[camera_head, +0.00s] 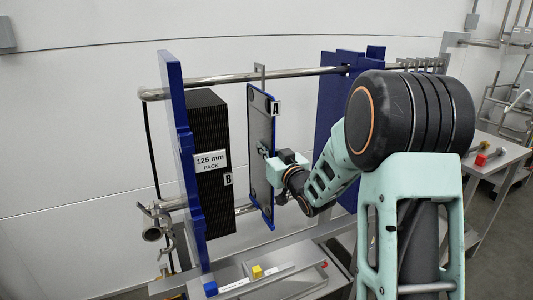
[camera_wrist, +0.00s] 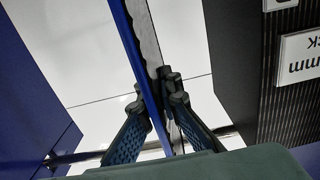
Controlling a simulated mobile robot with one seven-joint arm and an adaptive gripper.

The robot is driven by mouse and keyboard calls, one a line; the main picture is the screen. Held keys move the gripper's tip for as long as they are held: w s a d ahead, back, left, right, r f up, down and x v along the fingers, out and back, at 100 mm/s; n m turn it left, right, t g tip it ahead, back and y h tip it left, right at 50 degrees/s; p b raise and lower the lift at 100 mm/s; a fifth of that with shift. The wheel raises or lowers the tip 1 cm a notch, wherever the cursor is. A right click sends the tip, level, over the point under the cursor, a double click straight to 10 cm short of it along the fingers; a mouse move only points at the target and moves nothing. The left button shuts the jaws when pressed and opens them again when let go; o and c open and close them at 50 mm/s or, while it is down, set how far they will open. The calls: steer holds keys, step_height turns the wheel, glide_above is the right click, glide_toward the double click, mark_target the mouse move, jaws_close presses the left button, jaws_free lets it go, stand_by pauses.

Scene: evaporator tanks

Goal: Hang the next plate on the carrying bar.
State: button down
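The plate marked A (camera_head: 261,150) is a thin grey panel with a blue rim. It stands upright between the dark plate pack and the right blue frame plate. A grey hanger (camera_head: 260,72) at its top reaches the carrying bar (camera_head: 300,72); I cannot tell if it rests on it. My gripper (camera_head: 266,154) is at the plate's right side. In the wrist view, the fingers of my gripper (camera_wrist: 156,98) lie on both sides of the plate (camera_wrist: 139,50), close against it. The plate partly hides the fingertips.
The plate pack (camera_head: 210,165), labelled 125 mm and B, stands against the left blue frame plate (camera_head: 183,160). The right blue frame plate (camera_head: 335,110) is behind my arm. Several hangers (camera_head: 425,65) sit at the bar's far right. Yellow (camera_head: 257,271) and blue (camera_head: 211,288) blocks lie below.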

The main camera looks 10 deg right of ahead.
steer(key=f+b+x, duration=0.1)
steer(key=b+x, duration=0.2)
steer(key=x, duration=0.3)
steer(key=shift+w+f, duration=0.15)
steer(key=shift+w, duration=0.05)
stand_by(0.4)
stand_by(0.5)
